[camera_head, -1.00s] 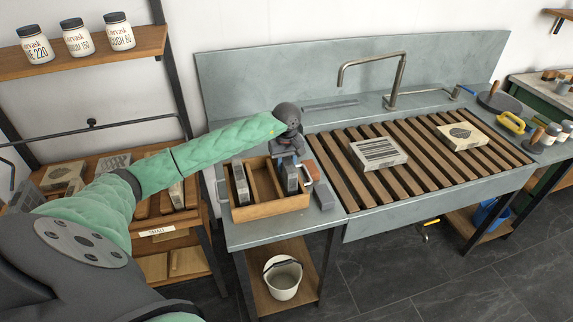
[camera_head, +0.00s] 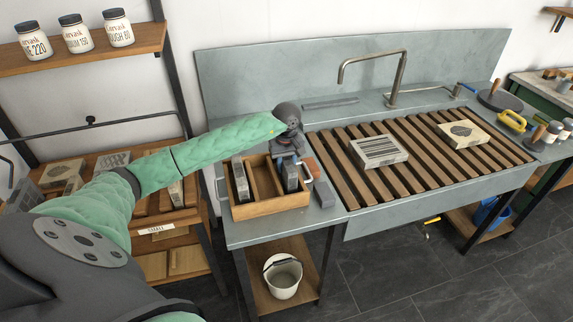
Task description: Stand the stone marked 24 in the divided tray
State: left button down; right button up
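The divided tray (camera_head: 268,211) is a wooden box with thin dividers on the grey counter left of the sink. A grey stone (camera_head: 241,182) stands on edge in its left compartment. Another grey stone (camera_head: 290,178) stands upright at the right side of the tray, right below my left gripper (camera_head: 288,157). The gripper points down at this stone's top; its fingers are too small and partly hidden to tell whether they grip it. No number is readable on either stone. My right gripper is out of view.
Two pale stones, one striped (camera_head: 379,152) and one with a dark picture (camera_head: 463,134), lie on the slatted sink rack (camera_head: 425,160). Small blocks (camera_head: 325,194) sit right of the tray. A shelf with stones stands at left, and a white bucket (camera_head: 283,277) is below.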

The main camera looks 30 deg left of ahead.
pick_arm(q)
jog(key=shift+f+b, duration=0.3)
jog(key=shift+b, duration=0.1)
jog(key=c, duration=0.9)
grip_release()
jog(key=shift+c, duration=0.2)
jog(key=shift+s+f, duration=0.1)
jog(key=shift+f, duration=0.05)
jog(key=shift+r+p, duration=0.3)
jog(key=shift+r, duration=4.3)
